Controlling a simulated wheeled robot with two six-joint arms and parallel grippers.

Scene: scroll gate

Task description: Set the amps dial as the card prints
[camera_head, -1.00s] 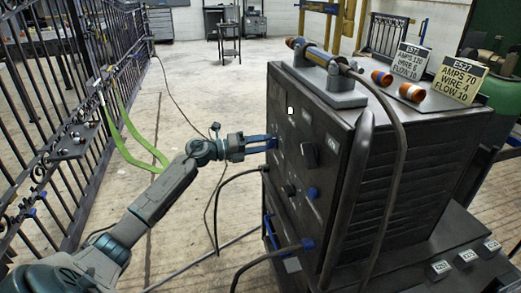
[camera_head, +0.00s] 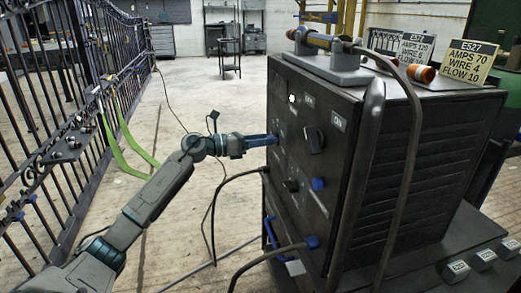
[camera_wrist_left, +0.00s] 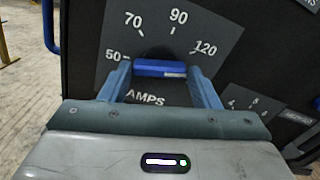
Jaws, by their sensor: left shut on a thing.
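The amps dial (camera_wrist_left: 160,68) has a blue knob on a dark plate, with 50, 70, 90 and 120 printed around it. My left gripper (camera_wrist_left: 162,74) is shut on this knob, a finger at each side; in the head view the left gripper (camera_head: 273,140) reaches the machine's front face from the left. The knob's bar lies nearly level in the wrist view, and I cannot tell which number it points at. A yellow card (camera_head: 465,64) on the machine reads E527, AMPS 70, WIRE 4, FLOW 10. A pale card (camera_head: 415,48) behind it shows AMPS 120. My right gripper is not in view.
The dark welding machine (camera_head: 425,140) carries a torch on a stand (camera_head: 335,66) and an orange-white roll (camera_head: 420,73). Another knob (camera_head: 313,140) and a blue one (camera_head: 318,184) sit on its front. Cables hang near my arm. A black gate (camera_head: 55,100) stands left; open floor lies between.

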